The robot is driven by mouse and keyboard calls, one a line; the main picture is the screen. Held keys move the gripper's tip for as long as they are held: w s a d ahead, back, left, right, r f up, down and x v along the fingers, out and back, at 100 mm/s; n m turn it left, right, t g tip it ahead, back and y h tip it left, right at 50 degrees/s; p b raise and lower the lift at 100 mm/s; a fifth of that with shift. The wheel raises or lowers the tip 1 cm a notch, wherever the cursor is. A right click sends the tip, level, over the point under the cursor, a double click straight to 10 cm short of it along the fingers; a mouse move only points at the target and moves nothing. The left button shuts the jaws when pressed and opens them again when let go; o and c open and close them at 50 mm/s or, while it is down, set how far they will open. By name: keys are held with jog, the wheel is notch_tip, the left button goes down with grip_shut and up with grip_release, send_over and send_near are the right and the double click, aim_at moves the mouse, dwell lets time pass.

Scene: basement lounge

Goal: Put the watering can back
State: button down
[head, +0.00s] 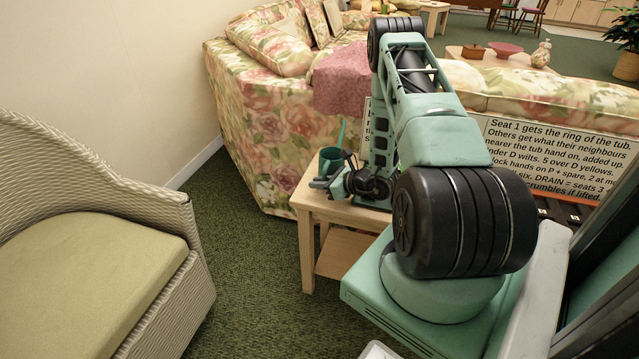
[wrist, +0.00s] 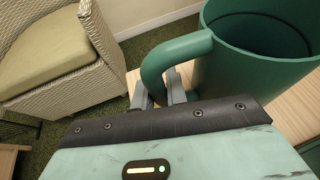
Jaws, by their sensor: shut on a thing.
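The green watering can (head: 331,160) is at the left end of the small light wood side table (head: 305,198). Its thin spout points up in the head view. In the wrist view the can (wrist: 245,75) fills the upper right, with its open top and thick curved handle in sight. My gripper (wrist: 158,92) is shut on the handle, with one grey finger on each side of it. In the head view my gripper (head: 330,182) is small and partly hidden by my wrist. I cannot tell whether the can's base touches the tabletop.
A wicker armchair (head: 90,255) with an olive cushion stands at the left. A floral sofa (head: 260,125) with a pink cloth (head: 340,80) is behind the table. A sign with printed text (head: 540,155) is at the right. Green carpet (head: 235,230) lies clear between armchair and table.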

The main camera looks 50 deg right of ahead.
jog(key=c, duration=1.4)
grip_release()
jog(key=shift+f, duration=0.1)
